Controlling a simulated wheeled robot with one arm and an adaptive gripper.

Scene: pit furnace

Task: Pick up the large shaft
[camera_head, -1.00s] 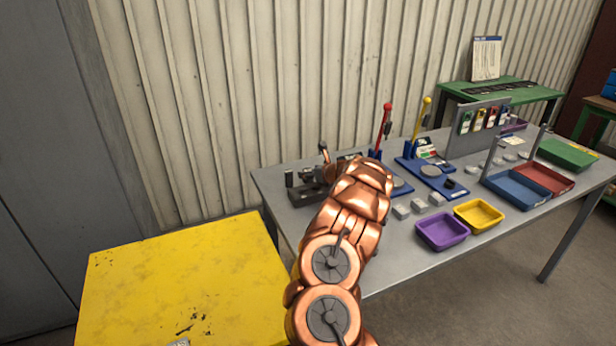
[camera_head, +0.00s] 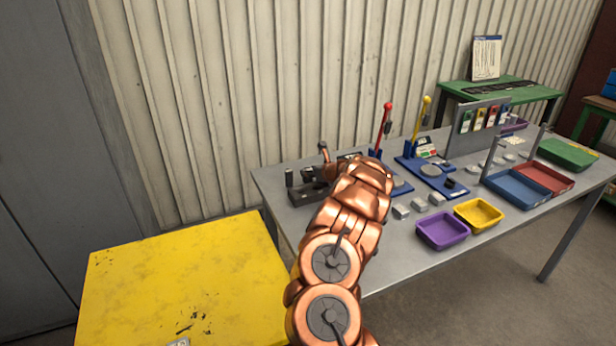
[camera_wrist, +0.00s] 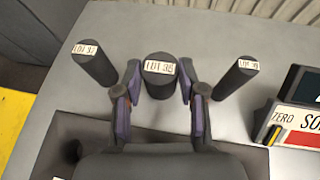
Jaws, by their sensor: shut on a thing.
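In the wrist view three dark cylindrical shafts with white "LOT" labels on their ends stand in a row. The middle shaft (camera_wrist: 159,77) looks thickest and is between the two fingers of my gripper (camera_wrist: 158,92), which are closed against its sides. The left shaft (camera_wrist: 96,63) and the right shaft (camera_wrist: 236,79) stand outside the fingers. A dark block (camera_wrist: 85,150) lies below them, partly hidden by my gripper.
The grey table (camera_head: 360,277) also carries a purple bin (camera_head: 442,231), a yellow bin (camera_head: 479,214) and blue lever presses (camera_head: 432,177) to the right. A yellow surface (camera_head: 185,285) is at front left. A ribbed wall (camera_head: 240,90) stands behind the table.

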